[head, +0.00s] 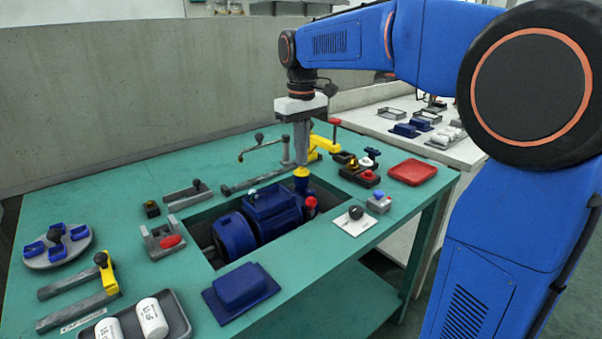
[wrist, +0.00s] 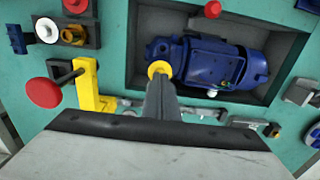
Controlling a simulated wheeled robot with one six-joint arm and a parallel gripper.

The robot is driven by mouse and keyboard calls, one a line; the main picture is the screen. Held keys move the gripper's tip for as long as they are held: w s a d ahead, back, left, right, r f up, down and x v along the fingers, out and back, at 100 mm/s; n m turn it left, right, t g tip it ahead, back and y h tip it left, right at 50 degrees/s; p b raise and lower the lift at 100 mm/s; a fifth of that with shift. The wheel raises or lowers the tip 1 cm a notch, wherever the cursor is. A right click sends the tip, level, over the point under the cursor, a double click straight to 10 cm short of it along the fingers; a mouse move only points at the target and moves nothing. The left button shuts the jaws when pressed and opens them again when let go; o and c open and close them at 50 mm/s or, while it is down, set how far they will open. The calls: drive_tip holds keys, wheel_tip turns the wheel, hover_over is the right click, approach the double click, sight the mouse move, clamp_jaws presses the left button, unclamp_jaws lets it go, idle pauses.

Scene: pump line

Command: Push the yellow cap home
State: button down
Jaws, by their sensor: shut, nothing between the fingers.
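The yellow cap (head: 301,172) sits at the right end of the blue pump (head: 272,208), which lies in a recess in the green table. In the wrist view the yellow cap (wrist: 159,67) shows as a ring just beyond my fingertips. My gripper (head: 301,160) points straight down with its fingers closed together and empty, its tips right above the cap. The fingers (wrist: 161,85) also show in the wrist view, overlapping the cap's near edge. I cannot tell whether the tips touch the cap, and its seat is hidden.
A red-topped part (head: 310,203) stands beside the pump's right end. A yellow clamp (head: 322,144) stands close behind my gripper, with a long-handled lever (head: 262,148) to its left. A white plate with a black knob (head: 355,213) lies at right. A blue block (head: 240,287) lies in front.

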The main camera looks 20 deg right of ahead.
sight(302, 167)
drive_tip(key=shift+f, duration=0.8)
idle(0.6)
drive_tip(key=shift+r, duration=0.15)
idle(0.4)
drive_tip(key=shift+r, duration=3.35)
